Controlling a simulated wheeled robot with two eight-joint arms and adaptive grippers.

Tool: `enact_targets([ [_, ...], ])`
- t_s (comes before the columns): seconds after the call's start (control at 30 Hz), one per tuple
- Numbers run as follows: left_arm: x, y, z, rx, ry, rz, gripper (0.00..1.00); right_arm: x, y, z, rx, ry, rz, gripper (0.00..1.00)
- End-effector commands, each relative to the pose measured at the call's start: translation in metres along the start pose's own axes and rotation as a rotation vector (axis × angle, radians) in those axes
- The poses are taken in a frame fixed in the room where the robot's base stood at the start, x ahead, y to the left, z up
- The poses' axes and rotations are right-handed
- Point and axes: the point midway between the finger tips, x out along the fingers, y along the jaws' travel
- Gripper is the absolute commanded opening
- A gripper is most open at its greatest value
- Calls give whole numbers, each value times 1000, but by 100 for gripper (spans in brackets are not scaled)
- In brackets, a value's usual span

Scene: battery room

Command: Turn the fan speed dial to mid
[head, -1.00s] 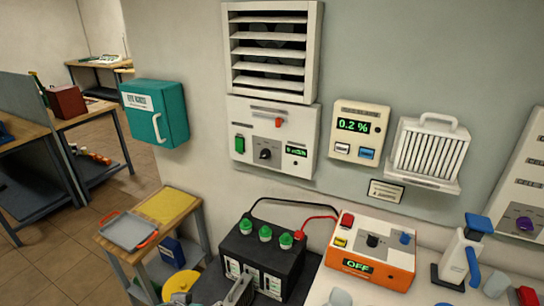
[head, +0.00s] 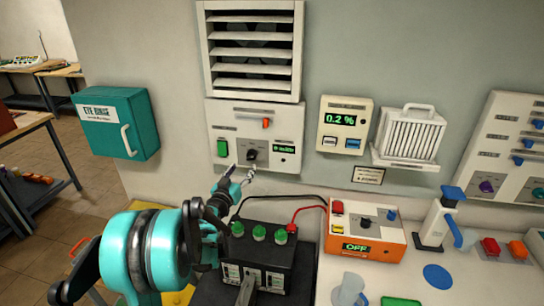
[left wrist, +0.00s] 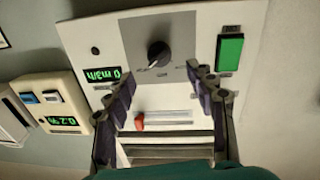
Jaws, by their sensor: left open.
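The fan speed dial, a black knob (head: 252,155), sits on a white control panel (head: 286,118) under the louvred vent. In the left wrist view, which is upside down, the knob (left wrist: 158,53) shows a pale pointer line; its exact setting is too small to read. The panel's green display (head: 284,149) seems to read 0. My left gripper (head: 243,175) is open and empty, just in front of and below the knob in the head view. In the left wrist view its fingers (left wrist: 160,78) are spread, with the knob beyond the gap, apparently untouched.
The panel also has a green switch (head: 222,147) and a red slider (head: 265,123). A black battery (head: 258,258) with green caps and an orange charger (head: 365,235) stand below. A 0.2 % meter (head: 345,124) and a white-finned unit (head: 410,134) are at right.

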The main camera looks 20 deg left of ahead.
Motion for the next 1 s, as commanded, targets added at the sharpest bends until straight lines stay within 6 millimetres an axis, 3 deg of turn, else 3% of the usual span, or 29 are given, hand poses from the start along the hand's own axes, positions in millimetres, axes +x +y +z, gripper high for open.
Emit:
enact_targets([
  [0.5, 70, -3, 1, 0, 3, -5, 55, 7, 0, 5, 0, 0, 0, 0],
  [0.87, 78, -2, 0, 0, 3, -4, 55, 7, 0, 5, 0, 0, 0, 0],
  [1.0, 78, -2, 0, 0, 3, -4, 24, 7, 0, 5, 0, 0, 0, 0],
])
